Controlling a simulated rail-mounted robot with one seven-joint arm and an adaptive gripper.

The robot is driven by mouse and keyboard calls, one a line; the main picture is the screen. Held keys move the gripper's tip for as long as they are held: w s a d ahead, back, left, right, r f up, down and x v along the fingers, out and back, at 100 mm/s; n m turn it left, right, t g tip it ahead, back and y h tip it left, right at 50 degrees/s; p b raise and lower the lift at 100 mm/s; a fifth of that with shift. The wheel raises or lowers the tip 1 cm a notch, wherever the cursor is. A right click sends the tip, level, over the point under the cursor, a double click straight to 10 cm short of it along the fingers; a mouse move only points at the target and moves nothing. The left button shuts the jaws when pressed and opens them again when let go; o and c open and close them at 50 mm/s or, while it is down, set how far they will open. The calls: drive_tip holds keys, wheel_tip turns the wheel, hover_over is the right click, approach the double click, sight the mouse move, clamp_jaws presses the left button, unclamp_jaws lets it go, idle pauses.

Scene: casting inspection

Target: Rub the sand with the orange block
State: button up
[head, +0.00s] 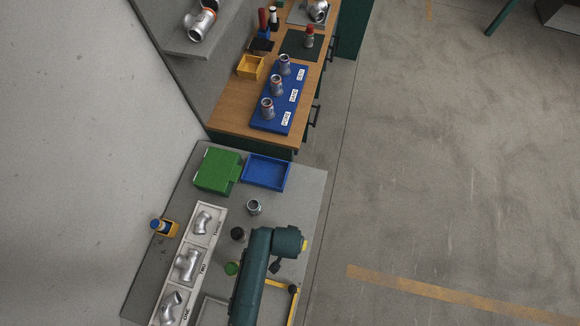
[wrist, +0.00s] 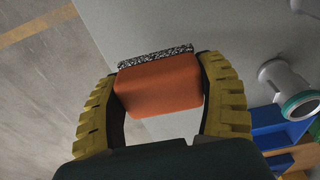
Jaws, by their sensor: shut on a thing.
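My gripper (wrist: 158,72) is shut on the orange block (wrist: 160,88) in the wrist view, one yellow ridged finger on each side. A grey speckled layer lies along the block's far edge. The block is above or near a grey surface; I cannot tell whether it touches. In the head view my arm hides the gripper and block. No loose sand shows. Three metal pipe fittings, the middle one here (head: 277,85), stand on a blue board (head: 265,120) with white labels. The middle label seems to read SAND (head: 294,95).
On the grey bench (head: 305,190), a metal fitting (head: 254,206) stands near a blue tray (head: 265,172) and a green box (head: 217,171). The fitting also shows in the wrist view (wrist: 285,82). A white rack (head: 175,265) of fittings lies left of my arm.

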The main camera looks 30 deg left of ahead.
drive_tip(key=shift+r+p, duration=1.15)
drive_tip(key=shift+r, duration=0.3)
